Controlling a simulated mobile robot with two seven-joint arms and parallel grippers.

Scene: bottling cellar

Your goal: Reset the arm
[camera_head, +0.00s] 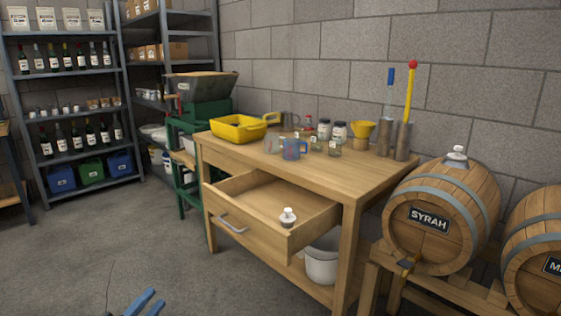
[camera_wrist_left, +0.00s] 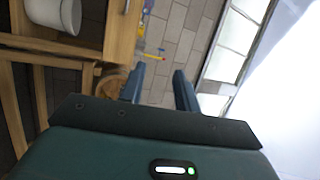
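My left gripper (camera_head: 146,303) shows at the bottom edge of the head view, low over the bare floor, well away from the workbench. Its two blue fingers are apart with nothing between them. In the left wrist view the fingers of the left gripper (camera_wrist_left: 158,88) also stand apart and empty. The rest of the left arm is outside the head view. My right gripper is in neither view.
A wooden workbench (camera_head: 310,170) has its drawer (camera_head: 262,238) pulled out, a white-capped item (camera_head: 288,217) at its front. A yellow tub (camera_head: 238,128), jars and mugs stand on top. Barrels (camera_head: 440,225) stand right, shelves (camera_head: 75,100) left. The floor (camera_head: 110,245) is clear.

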